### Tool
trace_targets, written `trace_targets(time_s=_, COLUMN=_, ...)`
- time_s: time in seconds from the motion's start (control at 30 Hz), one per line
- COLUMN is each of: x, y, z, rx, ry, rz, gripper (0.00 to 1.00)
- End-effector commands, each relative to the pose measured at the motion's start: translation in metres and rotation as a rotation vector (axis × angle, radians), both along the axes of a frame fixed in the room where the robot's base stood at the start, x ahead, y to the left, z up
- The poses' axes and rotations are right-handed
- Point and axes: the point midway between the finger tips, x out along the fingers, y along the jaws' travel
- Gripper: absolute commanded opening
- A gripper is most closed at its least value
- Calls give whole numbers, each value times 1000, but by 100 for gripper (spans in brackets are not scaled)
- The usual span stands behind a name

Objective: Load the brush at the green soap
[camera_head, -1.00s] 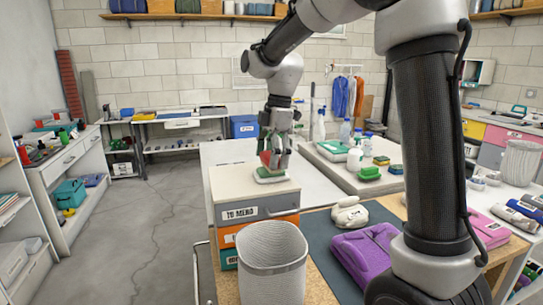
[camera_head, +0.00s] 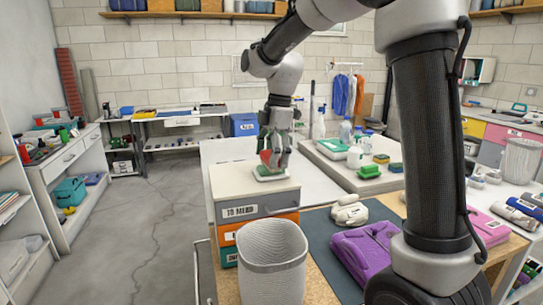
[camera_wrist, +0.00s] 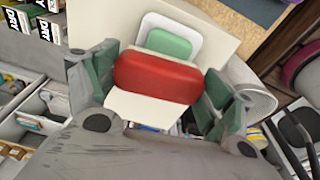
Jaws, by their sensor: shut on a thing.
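My gripper (camera_head: 274,156) is shut on a red brush (camera_head: 266,157), low over the grey drawer unit's top. In the wrist view the red brush (camera_wrist: 158,76) lies between the two finger pads, with a pale part below it; its bristles cannot be made out. The green soap (camera_wrist: 169,45) lies in a white dish (camera_wrist: 151,22) just beyond the brush, and the brush hides the dish's near part. In the head view the white dish (camera_head: 273,178) sits on the unit top under my gripper. I cannot tell whether brush and soap touch.
The drawer unit (camera_head: 238,212) stands behind a grey mesh bin (camera_head: 272,262). A purple folded cloth (camera_head: 362,250) and a pale lumpy item (camera_head: 349,212) lie to the right. A tray (camera_head: 340,172) with bottles and green blocks (camera_head: 368,172) stands at the back right.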

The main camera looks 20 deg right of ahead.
Motion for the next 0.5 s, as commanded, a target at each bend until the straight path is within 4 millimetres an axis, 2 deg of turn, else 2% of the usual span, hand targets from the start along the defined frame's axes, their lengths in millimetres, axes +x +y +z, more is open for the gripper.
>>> trace_targets(time_s=0.27, x=-1, y=0, z=0, rx=0, ry=5, rz=0, gripper=63)
trace_targets(time_s=0.5, x=0, y=0, z=20, rx=0, ry=3, rz=0, gripper=63)
